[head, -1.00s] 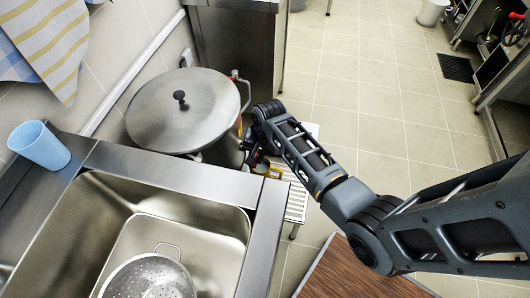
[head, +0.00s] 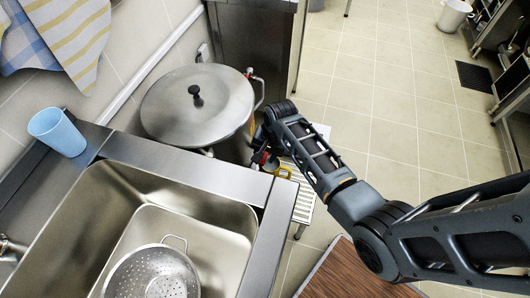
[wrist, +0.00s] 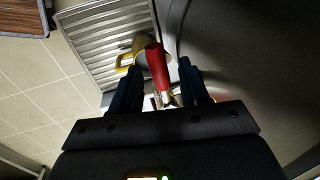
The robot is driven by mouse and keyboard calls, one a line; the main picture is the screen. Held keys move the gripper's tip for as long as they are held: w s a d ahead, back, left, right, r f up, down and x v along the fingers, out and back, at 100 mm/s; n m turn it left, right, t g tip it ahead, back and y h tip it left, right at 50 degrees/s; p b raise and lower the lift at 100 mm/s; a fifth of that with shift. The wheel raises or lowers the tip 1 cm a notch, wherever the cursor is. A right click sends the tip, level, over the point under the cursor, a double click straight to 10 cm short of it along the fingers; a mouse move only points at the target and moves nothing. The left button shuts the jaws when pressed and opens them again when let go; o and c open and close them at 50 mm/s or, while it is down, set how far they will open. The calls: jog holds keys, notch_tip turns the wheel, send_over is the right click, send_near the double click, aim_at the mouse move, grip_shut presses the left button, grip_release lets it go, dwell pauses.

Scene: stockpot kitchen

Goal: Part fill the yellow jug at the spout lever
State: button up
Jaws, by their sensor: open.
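The yellow jug (head: 284,172) stands on a slatted metal stand beside the large lidded stockpot (head: 200,120), partly hidden by my arm in the head view. In the wrist view the jug (wrist: 140,46) shows beyond a red lever handle (wrist: 156,66), which hides part of it. My gripper (wrist: 158,72) is open, with one dark finger on each side of the red lever. I cannot tell whether either finger touches it. The spout and the jug's contents are not clear.
The slatted stand (wrist: 108,45) sits low beside the pot. A steel sink (head: 218,225) with a colander (head: 150,275) is nearer, and a blue cup (head: 57,132) stands on its left ledge. A wooden board (head: 345,272) is at the lower right. Tiled floor is open beyond.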

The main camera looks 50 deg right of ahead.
notch_tip(320, 180, up, 8)
jog(key=s, duration=0.1)
jog(key=shift+s+d+f, duration=0.2)
jog(key=shift+d, duration=0.1)
dwell(0.6)
